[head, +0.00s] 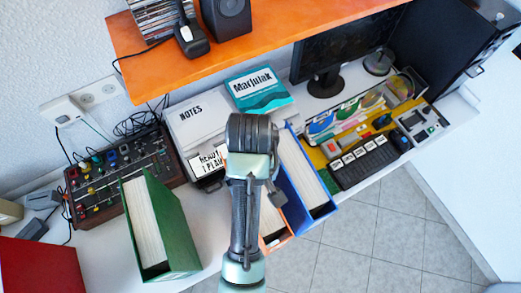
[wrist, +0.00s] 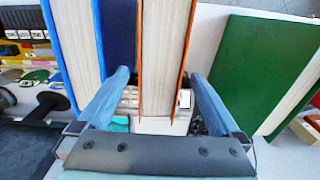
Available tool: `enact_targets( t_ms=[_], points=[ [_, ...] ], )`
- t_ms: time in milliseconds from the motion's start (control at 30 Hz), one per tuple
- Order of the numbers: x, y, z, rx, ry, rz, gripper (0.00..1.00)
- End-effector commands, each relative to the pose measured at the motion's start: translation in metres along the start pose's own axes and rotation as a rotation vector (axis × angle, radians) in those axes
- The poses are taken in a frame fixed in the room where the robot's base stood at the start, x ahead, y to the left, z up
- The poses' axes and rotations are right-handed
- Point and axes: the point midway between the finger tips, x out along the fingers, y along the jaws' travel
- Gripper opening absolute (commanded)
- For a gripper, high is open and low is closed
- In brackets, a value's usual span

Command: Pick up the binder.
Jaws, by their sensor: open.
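Several binders stand upright on the white desk. An orange binder (head: 279,243) is partly hidden behind my arm in the head view; its orange covers and pale pages (wrist: 165,50) show in the wrist view. A blue binder (head: 309,180) stands just right of it in the head view, and left of it in the wrist view (wrist: 73,40). A green binder (head: 178,225) stands apart to the left; it also shows in the wrist view (wrist: 262,70). My gripper (wrist: 160,76) is open, its two blue fingers on either side of the orange binder with visible gaps. My arm hides it in the head view.
Notes boxes (head: 197,118) and a teal Marjutak box (head: 257,88) stand behind the binders. An orange shelf (head: 270,35) overhangs the back. A red object (head: 38,265) is front left.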

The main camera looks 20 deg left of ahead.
Motion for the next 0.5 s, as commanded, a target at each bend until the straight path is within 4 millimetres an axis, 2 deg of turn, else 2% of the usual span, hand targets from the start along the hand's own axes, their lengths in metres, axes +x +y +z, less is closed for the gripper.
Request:
enact_targets(
  t_ms=[500],
  points=[
    [0.071,-0.006,0.004,-0.007,-0.017,-0.018,1.0]
  ],
)
